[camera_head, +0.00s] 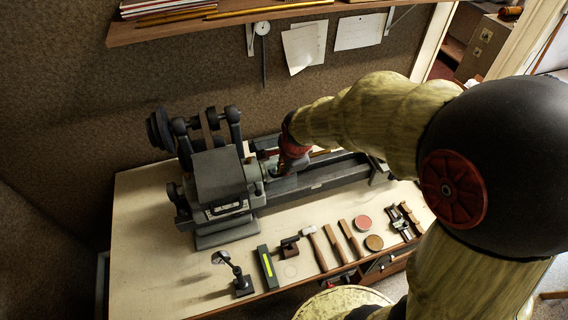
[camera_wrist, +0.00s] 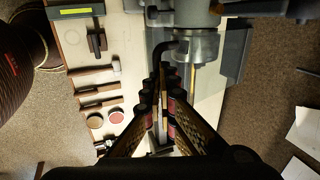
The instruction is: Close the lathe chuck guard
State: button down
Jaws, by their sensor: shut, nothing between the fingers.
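The grey lathe (camera_head: 220,178) stands on the bench with its bed running right. Its silver chuck (camera_wrist: 197,47) shows in the wrist view, with the headstock (camera_wrist: 190,14) above it. A dark curved rod (camera_wrist: 170,46) lies beside the chuck. A grey panel (camera_wrist: 236,50) stands on the wall side of the chuck; it may be the raised guard, but I cannot tell for sure. My gripper (camera_wrist: 165,74) is shut and empty, its tips close to the rod and chuck; I cannot tell if they touch. In the head view my gripper (camera_head: 275,170) partly hides the chuck area.
Along the bench front (camera_head: 155,250) lie a magnifier stand (camera_head: 238,280), a green-black block (camera_head: 267,268), a hammer (camera_head: 315,248), wooden-handled tools (camera_head: 345,238) and round tins (camera_head: 363,222). A shelf (camera_head: 250,18) hangs above on the wall. The bench's left end is clear.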

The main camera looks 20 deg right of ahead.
jog(key=shift+t, duration=0.7)
jog(key=f+b, duration=0.1)
jog(key=b, duration=0.1)
jog(key=f+b, duration=0.1)
jog(key=f, duration=0.1)
jog(key=f+b, duration=0.1)
jog(key=b, duration=0.1)
jog(key=shift+s+f+b, duration=0.35)
jog(key=shift+f, duration=0.05)
